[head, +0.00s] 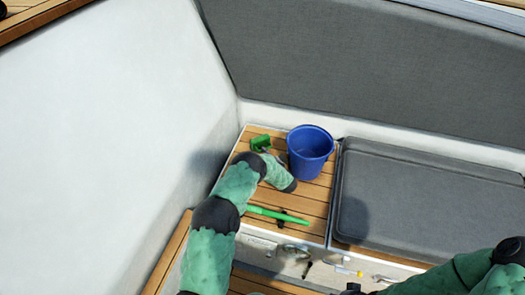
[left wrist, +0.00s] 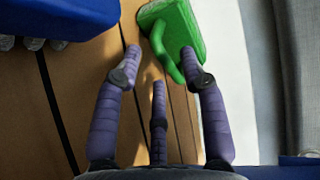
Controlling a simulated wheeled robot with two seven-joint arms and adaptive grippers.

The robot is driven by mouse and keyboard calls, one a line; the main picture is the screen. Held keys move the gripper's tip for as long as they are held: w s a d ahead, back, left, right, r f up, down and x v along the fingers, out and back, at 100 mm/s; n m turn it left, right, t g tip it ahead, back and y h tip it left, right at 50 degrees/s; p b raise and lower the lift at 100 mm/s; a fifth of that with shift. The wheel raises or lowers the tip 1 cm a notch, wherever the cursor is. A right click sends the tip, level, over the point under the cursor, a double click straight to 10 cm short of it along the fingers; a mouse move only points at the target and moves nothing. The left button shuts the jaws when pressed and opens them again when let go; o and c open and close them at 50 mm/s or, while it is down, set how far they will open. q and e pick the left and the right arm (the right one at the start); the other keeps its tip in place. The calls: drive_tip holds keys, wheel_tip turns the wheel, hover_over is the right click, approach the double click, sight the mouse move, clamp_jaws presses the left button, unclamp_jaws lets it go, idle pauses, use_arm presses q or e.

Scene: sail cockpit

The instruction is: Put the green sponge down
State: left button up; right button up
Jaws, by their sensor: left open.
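The green sponge (head: 260,143), a green block with a curved handle-like part, rests on the slatted wooden bench top (head: 314,208) near its back left corner. It also shows in the left wrist view (left wrist: 180,32), just beyond the fingers. My left gripper (left wrist: 160,62) is open, its purple fingers spread. The right finger's tip overlaps the sponge's curved part in the picture; I cannot tell whether they touch. Nothing shows gripped between the fingers. In the head view my left arm hides most of this gripper. My right arm enters at bottom right; its gripper is out of view.
A blue bucket (head: 310,152) stands on the bench right of the sponge. A long green handle (head: 277,215) lies near the bench's front. A grey cushion (head: 420,200) is to the right. A white wall (head: 110,130) bounds the left, a grey backrest (head: 380,70) the back.

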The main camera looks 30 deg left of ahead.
use_arm(q)
drive_tip(key=p+v, duration=0.2)
drive_tip(key=v, duration=0.4)
drive_tip(key=shift+s+d+r, duration=0.1)
drive_tip(key=shift+d+r, duration=0.05)
drive_tip(key=shift+v, duration=0.8)
